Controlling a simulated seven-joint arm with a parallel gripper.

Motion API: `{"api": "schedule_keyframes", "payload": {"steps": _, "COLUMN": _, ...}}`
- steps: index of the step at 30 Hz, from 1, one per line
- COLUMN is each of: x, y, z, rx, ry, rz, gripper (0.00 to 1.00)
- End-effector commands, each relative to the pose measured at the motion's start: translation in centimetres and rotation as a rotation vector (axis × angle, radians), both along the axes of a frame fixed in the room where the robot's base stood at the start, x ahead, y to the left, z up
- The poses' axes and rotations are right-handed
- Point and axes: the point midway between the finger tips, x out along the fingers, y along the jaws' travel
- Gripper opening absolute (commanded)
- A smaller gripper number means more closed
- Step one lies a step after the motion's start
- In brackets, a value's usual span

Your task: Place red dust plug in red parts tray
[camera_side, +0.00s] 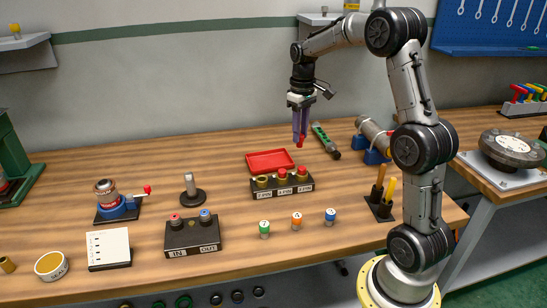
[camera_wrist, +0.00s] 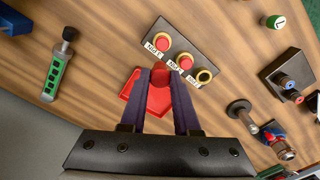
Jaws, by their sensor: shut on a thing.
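My gripper (camera_side: 299,138) is shut on a red dust plug (camera_side: 300,142) and holds it in the air, above the bench. In the wrist view the plug (camera_wrist: 160,76) sits between the purple fingertips (camera_wrist: 161,78). The shallow red parts tray (camera_side: 270,161) lies flat on the bench behind the black fitting rack. In the wrist view the tray (camera_wrist: 153,121) shows behind and between the fingers, partly covered by them. In the side view the plug hangs to the right of the tray and higher; the exact offset is hard to tell.
The black rack (camera_side: 283,188) holds three brass fittings; two have red tops and the left one (camera_side: 262,181) is open. The bench behind the tray is clear.

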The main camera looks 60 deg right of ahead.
Motion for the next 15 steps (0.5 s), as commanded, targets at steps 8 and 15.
{"api": "schedule_keyframes", "payload": {"steps": 8, "x": 4.7, "y": -3.0, "z": -2.7, "rx": 0.0, "ry": 0.001, "rz": 0.0, "gripper": 0.0}}
{"api": "schedule_keyframes", "payload": {"steps": 15, "x": 8.2, "y": -5.1, "z": -5.8, "rx": 0.003, "ry": 0.004, "rz": 0.0, "gripper": 0.0}}
